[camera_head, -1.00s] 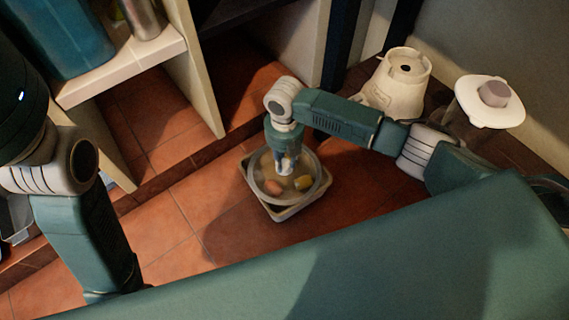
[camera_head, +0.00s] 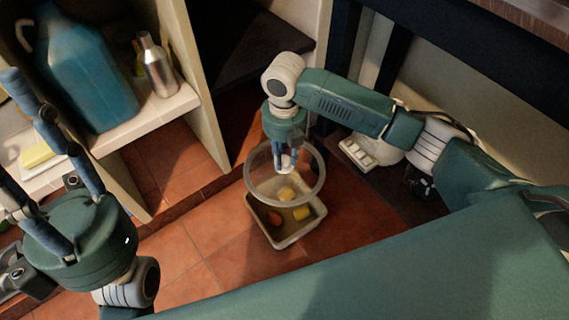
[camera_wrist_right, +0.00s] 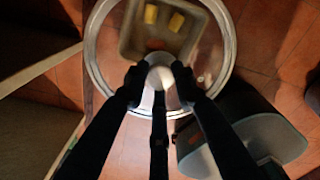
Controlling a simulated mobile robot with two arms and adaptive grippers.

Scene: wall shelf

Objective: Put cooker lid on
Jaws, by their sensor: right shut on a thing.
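The clear round lid (camera_head: 250,187) hangs above the floor in the head view, and its ring also fills the middle of the right wrist view (camera_wrist_right: 229,60). My right gripper (camera_head: 286,165) is shut on the lid's pale knob (camera_wrist_right: 160,77) from above. The lid overlaps the back part of a shallow square tray (camera_head: 296,234), with a visible gap to it. My left gripper (camera_head: 24,150) is at the left edge with its fingers spread, holding nothing I can see. I cannot make out the cooker for certain.
Yellow (camera_head: 302,212) and reddish pieces (camera_head: 274,218) lie in the tray on the tiled floor. A white appliance with buttons (camera_head: 357,152) is partly behind my right arm. A shelf at left holds a blue jug (camera_head: 85,75) and a metal bottle (camera_head: 156,66). Floor left of the tray is clear.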

